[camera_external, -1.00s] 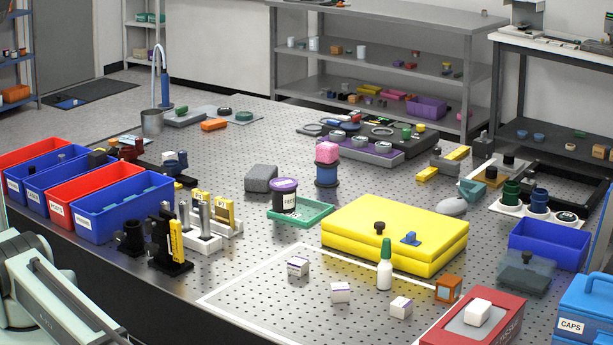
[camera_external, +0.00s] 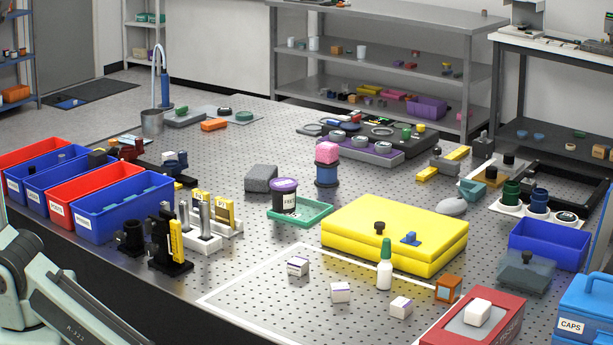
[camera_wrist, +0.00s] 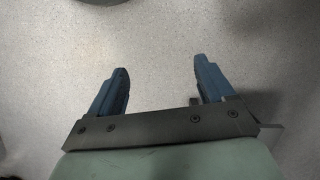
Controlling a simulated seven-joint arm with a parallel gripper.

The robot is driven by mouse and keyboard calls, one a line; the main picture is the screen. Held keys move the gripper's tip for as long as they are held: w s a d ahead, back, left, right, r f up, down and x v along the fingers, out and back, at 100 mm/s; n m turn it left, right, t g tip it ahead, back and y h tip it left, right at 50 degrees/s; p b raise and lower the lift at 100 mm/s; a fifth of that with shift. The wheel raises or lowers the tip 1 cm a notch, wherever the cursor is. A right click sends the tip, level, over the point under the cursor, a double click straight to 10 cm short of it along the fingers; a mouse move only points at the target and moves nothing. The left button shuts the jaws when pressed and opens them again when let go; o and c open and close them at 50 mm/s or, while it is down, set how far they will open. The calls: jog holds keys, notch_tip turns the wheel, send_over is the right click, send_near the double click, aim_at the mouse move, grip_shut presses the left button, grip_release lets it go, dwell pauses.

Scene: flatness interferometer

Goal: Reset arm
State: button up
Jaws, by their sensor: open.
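My gripper (camera_wrist: 160,78) shows in the wrist view with its two blue fingers spread wide apart. Nothing is between them, and only bare speckled grey floor (camera_wrist: 165,40) lies beyond. In the external view my gripper is out of the picture; only pale green links of my arm show at the lower left, beside the front edge of the perforated table (camera_external: 250,270).
Red and blue bins (camera_external: 120,210) line the table's left edge, nearest my arm. Black and white post holders (camera_external: 170,240) stand beside them. A yellow case (camera_external: 395,225), a dropper bottle (camera_external: 385,270) and small white boxes (camera_external: 340,291) sit further right.

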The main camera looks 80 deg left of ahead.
jog(key=s+a+f+n+g, duration=0.1)
jog(key=s+a+n+g, duration=0.1)
jog(key=s, duration=0.7)
jog(key=s+a+f+n+g+h, duration=0.1)
jog(key=s+a+n+g, duration=0.1)
jog(key=s+a+n, duration=0.2)
jog(key=s+a, duration=0.3)
jog(key=s, duration=0.2)
jog(key=shift+f+h, duration=0.2)
jog(key=shift+h, duration=0.1)
jog(key=shift+a, duration=0.1)
